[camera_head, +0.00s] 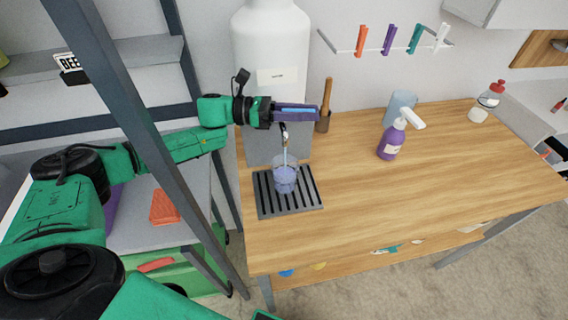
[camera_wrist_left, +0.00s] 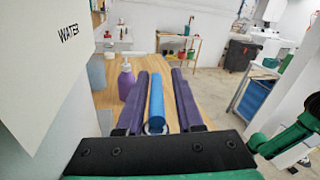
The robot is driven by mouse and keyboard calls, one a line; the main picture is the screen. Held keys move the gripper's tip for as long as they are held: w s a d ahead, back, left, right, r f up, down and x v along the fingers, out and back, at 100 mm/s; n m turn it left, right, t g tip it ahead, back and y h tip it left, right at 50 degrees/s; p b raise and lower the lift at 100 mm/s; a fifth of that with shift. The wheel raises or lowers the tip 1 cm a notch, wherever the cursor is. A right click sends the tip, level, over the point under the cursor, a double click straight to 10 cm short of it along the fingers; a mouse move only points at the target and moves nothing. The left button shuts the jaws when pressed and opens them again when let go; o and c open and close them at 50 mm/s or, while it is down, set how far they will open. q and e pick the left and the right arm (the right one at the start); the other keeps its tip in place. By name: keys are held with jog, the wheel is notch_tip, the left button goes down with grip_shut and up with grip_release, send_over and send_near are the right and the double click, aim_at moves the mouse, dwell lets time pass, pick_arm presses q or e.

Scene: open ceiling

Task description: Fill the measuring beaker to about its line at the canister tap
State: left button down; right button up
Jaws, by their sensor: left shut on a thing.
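The white canister (camera_head: 270,45) stands on a grey stand (camera_head: 262,147) at the back left of the wooden table. Its tap (camera_head: 284,137) points down over the clear measuring beaker (camera_head: 285,183). A thin pale stream appears to run from the tap into the beaker. The beaker stands upright on a dark slatted drip tray (camera_head: 312,198) and holds bluish liquid; its line cannot be made out. My left gripper (camera_head: 297,113) is shut on the blue tap handle (camera_wrist_left: 157,100), which lies between its purple fingers in the left wrist view. My right gripper is out of view.
A purple spray bottle (camera_head: 389,143), a blue-grey container (camera_head: 400,105) and a red-capped bottle (camera_head: 489,100) stand on the table (camera_head: 400,200). Coloured clips hang on the wall rail. The table's front right is clear.

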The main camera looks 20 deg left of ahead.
pick_arm(q)
jog(key=shift+r, duration=0.4)
jog(key=w+n+t+y+b, duration=0.1)
jog(key=t+b, duration=0.1)
jog(key=w+f+n+t+y+b, duration=0.1)
jog(key=n+t+b, duration=0.1)
jog(key=shift+a, duration=0.15)
jog(key=c, duration=0.6)
grip_release()
jog(key=shift+s+r, duration=0.1)
jog(key=shift+s, duration=0.05)
jog(key=shift+c, duration=0.2)
